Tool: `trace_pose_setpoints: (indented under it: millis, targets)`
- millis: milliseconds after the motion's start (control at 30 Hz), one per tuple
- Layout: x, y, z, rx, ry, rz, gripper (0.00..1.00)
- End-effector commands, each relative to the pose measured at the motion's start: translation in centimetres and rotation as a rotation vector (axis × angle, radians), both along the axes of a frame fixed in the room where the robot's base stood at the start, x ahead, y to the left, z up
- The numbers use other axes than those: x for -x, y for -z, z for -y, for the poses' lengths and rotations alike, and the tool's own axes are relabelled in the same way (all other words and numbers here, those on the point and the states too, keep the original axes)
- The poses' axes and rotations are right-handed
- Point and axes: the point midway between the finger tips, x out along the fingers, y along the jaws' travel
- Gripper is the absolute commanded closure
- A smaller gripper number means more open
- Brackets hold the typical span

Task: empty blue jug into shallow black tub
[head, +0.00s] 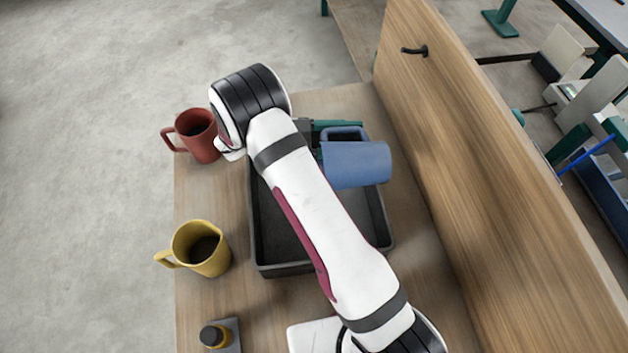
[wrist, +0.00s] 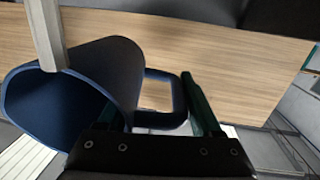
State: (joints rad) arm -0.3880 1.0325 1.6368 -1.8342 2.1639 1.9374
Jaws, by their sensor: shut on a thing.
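The blue jug (head: 358,164) is tipped on its side above the shallow black tub (head: 285,269) in the head view. In the wrist view the blue jug (wrist: 105,75) lies tilted, with its wide mouth towards the lower left. My gripper (wrist: 165,105) is shut on the jug's handle, with a dark green finger beside the handle loop. In the head view my arm hides much of the tub and most of my gripper. No liquid stream shows, and I cannot tell what the jug holds inside.
A red mug (head: 197,136) and a yellow mug (head: 205,249), both with dark contents, stand left of the tub on the wooden table (head: 200,295). A tall wooden panel (head: 480,150) borders the right side.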

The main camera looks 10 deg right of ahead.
Motion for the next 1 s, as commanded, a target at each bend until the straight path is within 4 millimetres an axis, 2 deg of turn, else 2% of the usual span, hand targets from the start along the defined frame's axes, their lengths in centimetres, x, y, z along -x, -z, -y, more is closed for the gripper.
trace_pose_setpoints:
  millis: [933,1000]
  targets:
    - [-0.04,-0.67,-0.46,0.104,0.001,-0.008,1.00]
    - [-0.01,-0.35,-0.06,0.021,0.002,0.002,1.00]
